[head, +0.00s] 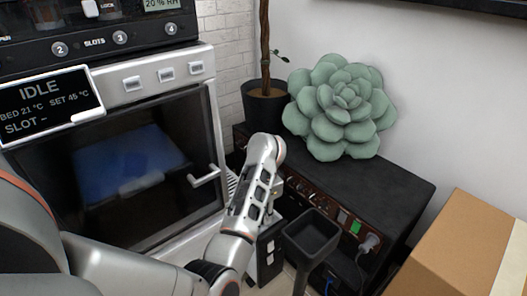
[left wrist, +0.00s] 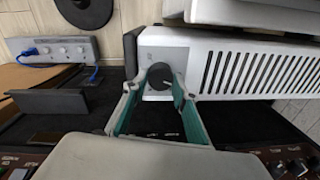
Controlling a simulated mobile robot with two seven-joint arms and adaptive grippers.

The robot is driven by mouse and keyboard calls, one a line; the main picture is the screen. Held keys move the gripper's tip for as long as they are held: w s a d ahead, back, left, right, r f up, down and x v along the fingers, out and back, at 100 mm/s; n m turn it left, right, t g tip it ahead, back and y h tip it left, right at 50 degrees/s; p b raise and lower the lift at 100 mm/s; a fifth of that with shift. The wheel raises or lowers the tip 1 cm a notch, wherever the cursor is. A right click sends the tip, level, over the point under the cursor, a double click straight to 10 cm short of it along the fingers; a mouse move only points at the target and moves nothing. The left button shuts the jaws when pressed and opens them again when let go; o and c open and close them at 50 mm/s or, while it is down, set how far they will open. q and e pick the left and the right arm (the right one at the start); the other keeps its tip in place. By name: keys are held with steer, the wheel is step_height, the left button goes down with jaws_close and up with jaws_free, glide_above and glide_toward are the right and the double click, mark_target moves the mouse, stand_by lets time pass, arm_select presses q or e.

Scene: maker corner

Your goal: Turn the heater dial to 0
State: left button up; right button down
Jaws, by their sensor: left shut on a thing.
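The heater dial (left wrist: 159,76) is a round dark knob on the grey end plate of the white slatted heater (left wrist: 240,68) in the left wrist view. A pale slanted line crosses the knob; I cannot read any numbers around it. My left gripper (left wrist: 157,86), with teal inner pads, is shut on the dial, one finger on each side. In the head view my left arm reaches down in front of the oven, and its fingers and the dial are hidden. A slatted bit of the heater (head: 232,184) shows beside the arm. My right gripper is not in view.
A dark square tray (head: 312,236) on a post stands close right of my arm. A black equipment box (head: 385,188) bears a green succulent (head: 342,105). An oven (head: 150,85) stands left, a cardboard box (head: 455,250) right. A grey socket strip (left wrist: 55,50) has blue cables.

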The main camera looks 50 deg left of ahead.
arm_select(q)
steer(key=shift+f+n, duration=0.15)
steer(key=shift+n, duration=0.25)
steer(key=shift+d+n+b, duration=0.1)
steer(key=shift+n+b, duration=0.3)
steer(key=shift+n, duration=1.5)
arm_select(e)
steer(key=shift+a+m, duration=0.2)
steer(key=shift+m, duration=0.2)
arm_select(q)
steer(key=o, duration=1.1)
